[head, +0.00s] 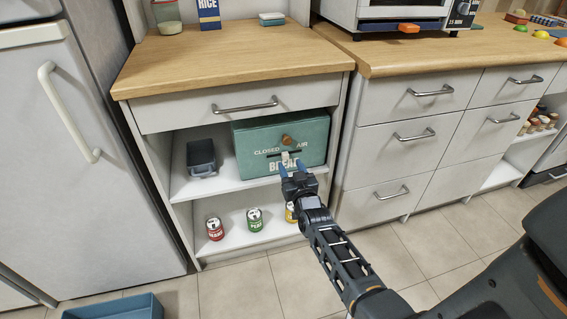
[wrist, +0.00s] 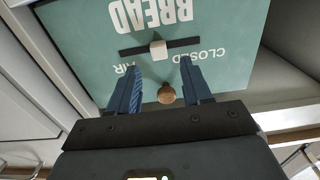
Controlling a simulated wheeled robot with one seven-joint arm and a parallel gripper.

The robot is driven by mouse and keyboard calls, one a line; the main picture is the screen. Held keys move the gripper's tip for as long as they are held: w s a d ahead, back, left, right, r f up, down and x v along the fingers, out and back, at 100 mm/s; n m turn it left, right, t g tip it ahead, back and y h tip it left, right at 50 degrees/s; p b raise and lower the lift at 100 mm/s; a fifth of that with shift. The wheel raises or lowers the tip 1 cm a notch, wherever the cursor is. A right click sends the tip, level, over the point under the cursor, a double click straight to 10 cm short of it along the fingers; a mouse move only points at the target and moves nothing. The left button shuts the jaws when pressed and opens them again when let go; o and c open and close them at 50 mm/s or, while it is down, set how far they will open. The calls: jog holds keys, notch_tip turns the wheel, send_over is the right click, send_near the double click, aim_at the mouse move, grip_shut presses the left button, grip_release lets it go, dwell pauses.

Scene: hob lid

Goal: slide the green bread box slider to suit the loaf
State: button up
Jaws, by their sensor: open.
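The green bread box (head: 262,163) stands on the upper open shelf, its front marked BREAD, CLOSED and AIR. Its slider is a small pale block (head: 285,157) at about the middle of a dark horizontal slot. In the wrist view, where the lettering is upside down, the slider (wrist: 158,50) lies just beyond and between my fingertips. My gripper (head: 292,168) is open, with its blue fingers (wrist: 160,68) spread towards the box front. No contact with the slider can be made out. A round wooden knob (wrist: 166,94) sits above the slot on the box. No loaf is in view.
A dark container (head: 201,157) is left of the box on the same shelf. Several cans, including a red one (head: 215,229) and a green one (head: 255,220), stand on the lower shelf. A drawer with a metal handle (head: 245,105) is above the box.

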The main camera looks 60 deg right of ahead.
aim_at(286, 157)
jog(key=shift+x, duration=2.2)
grip_shut()
